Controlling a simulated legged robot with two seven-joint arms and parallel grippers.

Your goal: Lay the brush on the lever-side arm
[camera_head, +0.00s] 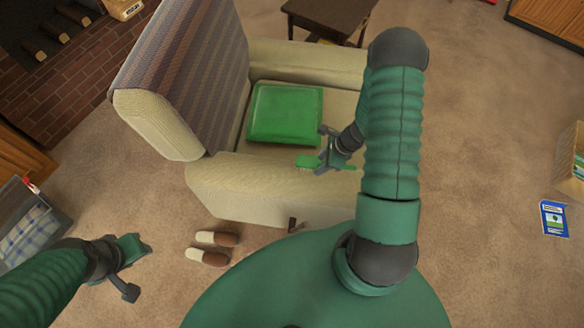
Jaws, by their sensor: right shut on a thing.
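A beige armchair (225,205) with a striped back stands in the middle, and a green cushion (285,113) lies on its seat. A small dark lever (292,225) shows low on its near side, so the near arm (255,178) is the lever-side arm. My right gripper (323,161) is shut on a small green brush (307,162), seen over the inner edge of the near arm. I cannot tell whether the brush touches the arm. My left gripper (134,268) is open and empty over the carpet at the lower left.
Two slippers (212,248) lie on the carpet near the chair. A box with checked cloth (30,232) is at the left, a dark table (325,18) behind the chair. A blue booklet (554,218) lies at the right. The carpet on the right is mostly clear.

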